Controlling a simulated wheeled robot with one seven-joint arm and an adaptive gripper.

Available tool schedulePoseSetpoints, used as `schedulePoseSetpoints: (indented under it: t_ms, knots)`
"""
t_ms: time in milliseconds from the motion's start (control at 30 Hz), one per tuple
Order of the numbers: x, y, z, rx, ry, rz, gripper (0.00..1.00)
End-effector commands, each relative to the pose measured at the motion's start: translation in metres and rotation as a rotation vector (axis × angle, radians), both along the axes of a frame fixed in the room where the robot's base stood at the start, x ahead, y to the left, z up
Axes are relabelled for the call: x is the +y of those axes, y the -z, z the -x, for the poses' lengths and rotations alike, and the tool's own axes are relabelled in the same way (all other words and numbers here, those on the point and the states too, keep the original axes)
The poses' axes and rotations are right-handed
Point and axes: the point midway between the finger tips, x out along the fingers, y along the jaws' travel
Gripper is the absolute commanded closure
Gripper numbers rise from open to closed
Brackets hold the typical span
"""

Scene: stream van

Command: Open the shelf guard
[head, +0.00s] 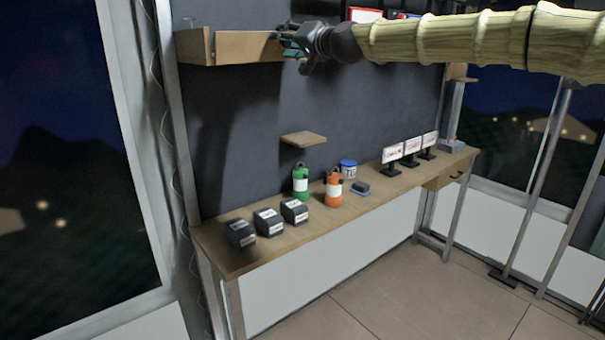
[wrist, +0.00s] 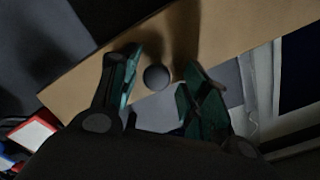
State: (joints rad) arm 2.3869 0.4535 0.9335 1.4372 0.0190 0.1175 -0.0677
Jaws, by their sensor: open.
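The shelf guard (head: 248,48) looks like a long light-wood board along the front of a high shelf at the upper left of the head view. In the wrist view the wooden board (wrist: 215,30) runs diagonally across the picture. A dark round knob (wrist: 156,77) shows at the board, between my two fingers in the picture. My gripper (head: 289,46) is at the right part of the board in the head view. It also shows in the wrist view (wrist: 160,88), with its green-faced fingers apart and nothing held. I cannot tell whether the fingers touch the knob.
A wooden bench (head: 300,242) below carries black boxes (head: 269,221), a green bottle (head: 300,182), an orange bottle (head: 333,188) and small signs (head: 411,151). A small wooden ledge (head: 303,138) juts from the dark wall. A red-and-white item (wrist: 33,132) is at the wrist view's left.

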Motion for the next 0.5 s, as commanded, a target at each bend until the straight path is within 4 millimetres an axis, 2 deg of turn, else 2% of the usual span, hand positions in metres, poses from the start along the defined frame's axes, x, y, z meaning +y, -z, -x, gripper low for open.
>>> schedulePoseSetpoints:
  t_ms: [133,500]
  knots:
    - [-0.001,-0.001,-0.006,0.014,0.001,0.01,0.54]
    - [-0.032,0.001,0.033,0.01,0.004,0.007,0.54]
